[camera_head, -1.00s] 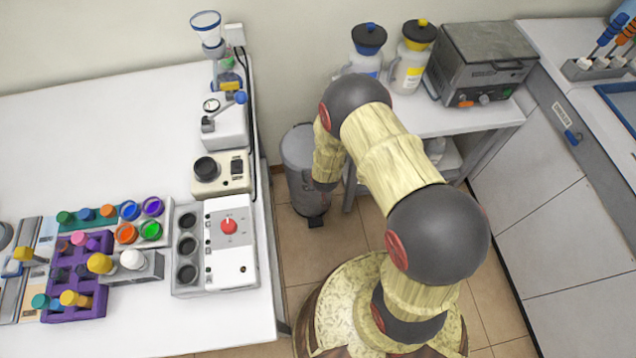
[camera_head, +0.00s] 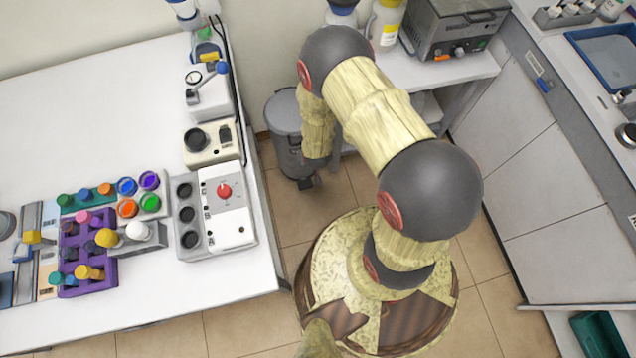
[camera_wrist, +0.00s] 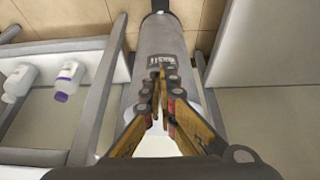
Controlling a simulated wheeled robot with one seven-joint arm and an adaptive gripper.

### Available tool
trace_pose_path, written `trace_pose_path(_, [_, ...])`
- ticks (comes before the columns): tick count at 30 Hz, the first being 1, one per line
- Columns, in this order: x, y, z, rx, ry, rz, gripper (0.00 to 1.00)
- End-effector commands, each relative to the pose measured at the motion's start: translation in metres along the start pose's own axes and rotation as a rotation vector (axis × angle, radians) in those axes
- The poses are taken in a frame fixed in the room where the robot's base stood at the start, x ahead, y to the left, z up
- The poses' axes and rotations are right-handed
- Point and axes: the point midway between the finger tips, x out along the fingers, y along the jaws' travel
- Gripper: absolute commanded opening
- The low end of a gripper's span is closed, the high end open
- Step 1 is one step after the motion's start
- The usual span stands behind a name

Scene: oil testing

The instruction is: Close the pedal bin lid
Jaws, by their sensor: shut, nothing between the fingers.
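The pedal bin (camera_head: 287,135) is a grey cylinder on the floor in the gap between the white table and the side bench. Its top shows as a flat grey disc in the head view and looks closed, but my arm covers its right side, so I cannot be sure. Its black pedal (camera_head: 306,183) is at the floor. In the wrist view the bin's grey body (camera_wrist: 180,40) lies just beyond my gripper (camera_wrist: 160,72). The fingers are together and empty, in front of the bin's label; contact cannot be told. The head view does not show the fingers.
The white table (camera_head: 90,100) with test devices and coloured caps is left of the bin. A side bench with a metal oven (camera_head: 455,25) stands right of it. White bottles (camera_wrist: 18,83) lie beyond a grey frame in the wrist view. Tiled floor is clear between.

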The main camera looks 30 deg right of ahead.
Motion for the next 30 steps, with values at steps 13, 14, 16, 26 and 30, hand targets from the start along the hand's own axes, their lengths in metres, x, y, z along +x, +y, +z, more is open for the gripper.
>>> trace_pose_path(13, [-0.049,-0.001,0.086,-0.002,-0.002,0.000,0.00])
trace_pose_path(14, [-0.052,-0.001,0.091,-0.002,-0.003,0.000,0.00])
trace_pose_path(16, [-0.056,-0.001,0.099,-0.001,-0.002,-0.001,0.00])
trace_pose_path(26, [-0.064,-0.001,0.115,0.001,0.000,0.000,0.00])
trace_pose_path(30, [-0.064,-0.001,0.114,0.001,0.000,0.000,0.00])
